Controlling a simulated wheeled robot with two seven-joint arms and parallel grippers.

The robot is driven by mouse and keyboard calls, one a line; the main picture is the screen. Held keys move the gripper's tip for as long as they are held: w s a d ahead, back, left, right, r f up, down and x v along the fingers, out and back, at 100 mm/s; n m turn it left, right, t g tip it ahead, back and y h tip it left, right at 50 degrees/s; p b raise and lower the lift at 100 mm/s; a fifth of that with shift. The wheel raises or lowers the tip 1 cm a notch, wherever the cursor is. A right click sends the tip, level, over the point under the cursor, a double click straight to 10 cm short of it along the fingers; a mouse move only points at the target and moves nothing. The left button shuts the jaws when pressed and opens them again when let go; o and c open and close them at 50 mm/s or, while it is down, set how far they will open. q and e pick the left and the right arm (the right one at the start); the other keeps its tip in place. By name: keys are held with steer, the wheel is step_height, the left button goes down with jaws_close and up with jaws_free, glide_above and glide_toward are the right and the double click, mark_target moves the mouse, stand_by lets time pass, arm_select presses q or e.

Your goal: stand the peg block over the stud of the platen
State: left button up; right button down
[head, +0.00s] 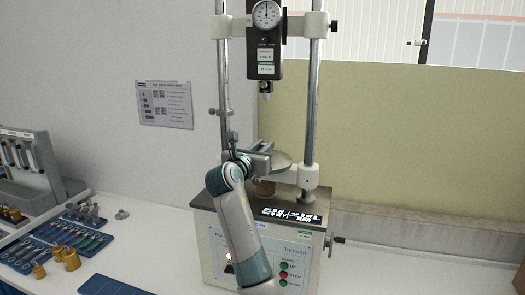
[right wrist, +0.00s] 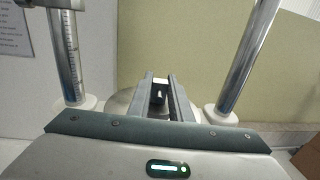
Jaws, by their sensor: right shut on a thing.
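The round metal platen (head: 283,163) of the tester stands on a brass-coloured post above the tester's base. My right gripper (head: 264,150) is over the platen and hides part of it. In the right wrist view my right gripper (right wrist: 164,90) is shut on the peg block (right wrist: 160,86), a small dark block with a pale patch, held between the finger ends. The platen's rim (right wrist: 120,103) shows behind the fingers there. The platen's stud is hidden, and I cannot tell whether the block touches the platen. My left gripper is not in view.
Two steel columns (head: 314,90) flank the platen. The gauge head (head: 265,40) with its tip hangs above it. A crank handle (head: 336,240) sticks out at right. Blue trays (head: 75,238) with tools and brass weights lie at left.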

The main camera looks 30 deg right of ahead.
steer(key=shift+b+x, duration=0.9)
steer(key=shift+x, duration=0.75)
steer(key=shift+w+a+f+p, duration=0.1)
steer(key=shift+f+p, duration=0.25)
steer(key=shift+f, duration=0.2)
steer(key=c, duration=1.5)
jaws_free()
steer(key=shift+c, duration=0.2)
